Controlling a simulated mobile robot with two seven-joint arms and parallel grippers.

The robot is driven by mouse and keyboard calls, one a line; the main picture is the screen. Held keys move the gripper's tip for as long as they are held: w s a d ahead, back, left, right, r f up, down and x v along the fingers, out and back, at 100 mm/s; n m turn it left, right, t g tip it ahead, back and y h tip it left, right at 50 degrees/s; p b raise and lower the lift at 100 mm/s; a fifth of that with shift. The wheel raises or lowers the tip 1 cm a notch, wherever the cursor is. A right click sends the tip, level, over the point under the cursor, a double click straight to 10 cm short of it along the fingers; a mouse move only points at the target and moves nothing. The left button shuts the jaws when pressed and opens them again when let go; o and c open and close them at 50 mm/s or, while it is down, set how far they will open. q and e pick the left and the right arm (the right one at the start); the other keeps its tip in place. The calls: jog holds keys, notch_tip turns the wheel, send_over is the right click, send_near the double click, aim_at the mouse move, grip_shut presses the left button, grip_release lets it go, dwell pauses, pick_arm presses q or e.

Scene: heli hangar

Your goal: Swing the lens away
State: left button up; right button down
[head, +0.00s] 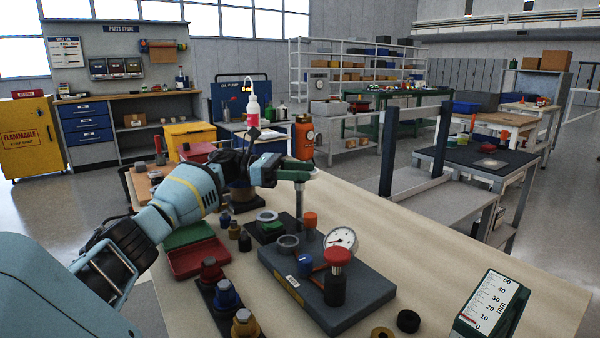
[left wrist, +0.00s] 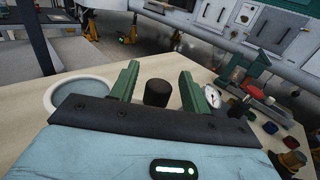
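A round lens with a white rim (left wrist: 80,92) shows at the left of the left wrist view, beside my left gripper and partly hidden by its body. I cannot make the lens out in the head view. My left gripper (left wrist: 158,88) has its two green fingers apart, with a dark round knob (left wrist: 157,94) between them. Gaps show on both sides of the knob. In the head view the gripper (head: 299,168) is above the workbench, over a grey post (head: 299,200). My right gripper is not in view.
A grey plate (head: 365,290) carries a dial gauge (head: 342,239), a red-topped knob (head: 337,257) and a grey ring. A red tray (head: 199,258) and several coloured knobs stand left of it. A scale block (head: 489,303) is at the right. The bench's far right is clear.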

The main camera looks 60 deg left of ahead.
pick_arm(q)
jog(key=shift+f, duration=0.1)
jog(key=v, duration=0.8)
jog(key=shift+w, duration=0.1)
dwell(0.6)
